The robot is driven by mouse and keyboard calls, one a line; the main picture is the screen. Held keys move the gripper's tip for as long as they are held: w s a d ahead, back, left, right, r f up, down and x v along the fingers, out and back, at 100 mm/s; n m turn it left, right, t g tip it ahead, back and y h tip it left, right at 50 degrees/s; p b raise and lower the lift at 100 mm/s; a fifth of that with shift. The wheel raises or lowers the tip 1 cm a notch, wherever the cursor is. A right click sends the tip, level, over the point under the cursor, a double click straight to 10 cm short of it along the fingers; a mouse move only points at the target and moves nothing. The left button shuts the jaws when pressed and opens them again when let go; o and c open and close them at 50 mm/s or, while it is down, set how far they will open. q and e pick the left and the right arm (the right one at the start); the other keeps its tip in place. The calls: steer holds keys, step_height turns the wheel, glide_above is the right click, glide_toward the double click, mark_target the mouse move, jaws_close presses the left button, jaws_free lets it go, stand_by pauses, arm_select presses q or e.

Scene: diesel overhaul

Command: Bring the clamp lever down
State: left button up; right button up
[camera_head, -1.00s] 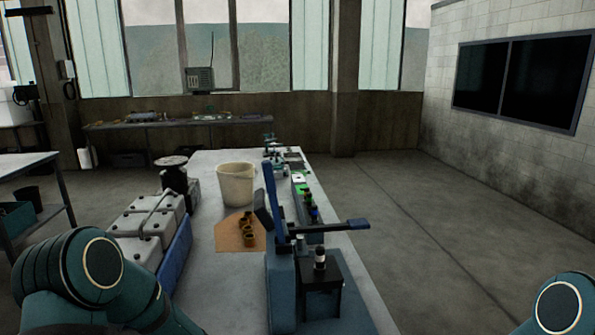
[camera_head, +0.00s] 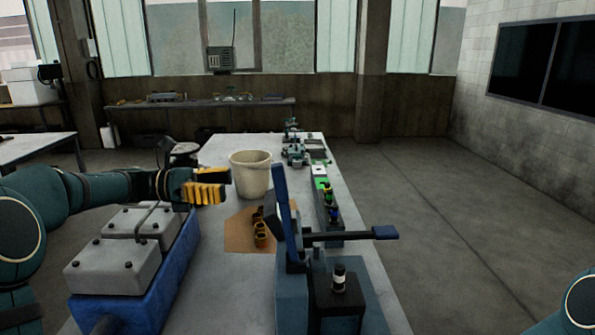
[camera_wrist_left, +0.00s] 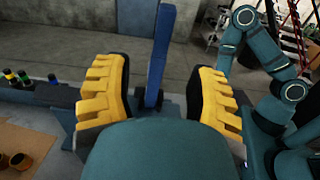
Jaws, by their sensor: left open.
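The clamp lever appears to be the upright blue bar (camera_head: 286,212) on the blue clamp fixture (camera_head: 292,296) at the front of the bench. It leans slightly left at the top. A dark arm with a blue end (camera_head: 385,232) sticks out level to the right of it. My left gripper (camera_head: 226,184) is open and empty, left of the bar and above the bench, with yellow fingers. In the left wrist view the blue bar (camera_wrist_left: 159,58) stands ahead, between the two fingers (camera_wrist_left: 160,97) in the picture; it looks apart from them. My right gripper is out of view.
A white bucket (camera_head: 250,180) and an orange-brown mat (camera_head: 240,238) with several brass-coloured rings lie left of the fixture. Grey blocks sit in a blue tray (camera_head: 172,272) at the left.

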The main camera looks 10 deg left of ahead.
arm_select(q)
glide_above(289, 218)
steer(key=w, duration=0.1)
steer(key=shift+w+a+r+b, duration=0.1)
steer(key=shift+w+r+b, duration=0.1)
steer(key=shift+b, duration=0.1)
stand_by(0.3)
